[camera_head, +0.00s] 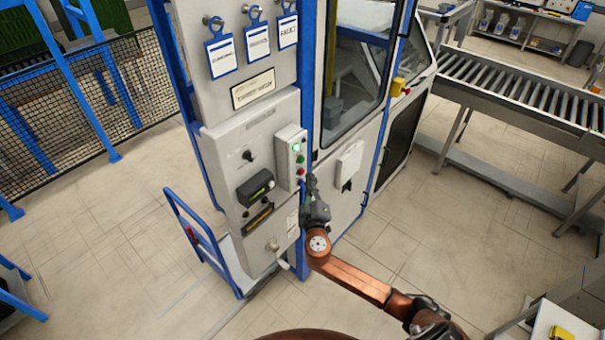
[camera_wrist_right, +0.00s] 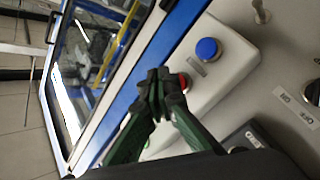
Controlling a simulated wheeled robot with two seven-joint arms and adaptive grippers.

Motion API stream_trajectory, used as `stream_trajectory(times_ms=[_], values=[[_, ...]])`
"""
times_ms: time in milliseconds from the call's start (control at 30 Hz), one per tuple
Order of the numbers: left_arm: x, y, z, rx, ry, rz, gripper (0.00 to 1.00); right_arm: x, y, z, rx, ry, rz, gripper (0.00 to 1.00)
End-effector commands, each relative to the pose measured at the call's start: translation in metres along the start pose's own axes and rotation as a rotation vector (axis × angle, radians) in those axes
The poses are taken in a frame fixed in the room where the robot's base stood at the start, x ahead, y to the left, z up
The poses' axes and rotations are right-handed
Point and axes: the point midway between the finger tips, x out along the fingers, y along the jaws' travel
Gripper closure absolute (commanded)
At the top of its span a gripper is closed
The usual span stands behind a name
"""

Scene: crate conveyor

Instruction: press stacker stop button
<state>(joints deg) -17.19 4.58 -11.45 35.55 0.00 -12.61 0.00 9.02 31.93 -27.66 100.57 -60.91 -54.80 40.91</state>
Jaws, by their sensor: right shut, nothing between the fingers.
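A narrow light-grey button box (camera_head: 287,150) is mounted on the cabinet edge, with a red button (camera_head: 300,171) low on its face and a green button (camera_head: 301,159) above it. My right gripper (camera_head: 311,182) is just right of the box's lower part. In the right wrist view, my shut, empty right gripper (camera_wrist_right: 160,82) points at the box face and partly covers the red button (camera_wrist_right: 184,82). A blue button (camera_wrist_right: 207,49) shows clear of the fingers. Whether the fingertips touch the red button cannot be told. My left gripper is not in view.
The grey cabinet (camera_head: 225,150) carries hanging tags, a knob and a black device (camera_head: 255,187) left of the box. A blue post and glazed door (camera_head: 352,75) stand to the right. A blue cart (camera_head: 205,245) stands low left. A roller conveyor (camera_head: 520,90) is at right.

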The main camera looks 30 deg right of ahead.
Motion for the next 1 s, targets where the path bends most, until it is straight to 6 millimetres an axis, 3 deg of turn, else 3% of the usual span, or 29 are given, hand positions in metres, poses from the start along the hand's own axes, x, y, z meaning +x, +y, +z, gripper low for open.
stream_trajectory(times_ms=[1000], values=[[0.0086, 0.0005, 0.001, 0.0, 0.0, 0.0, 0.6, 0.0069, -0.0052, -0.0052, 0.001, 0.0, 0.0, 1.0]])
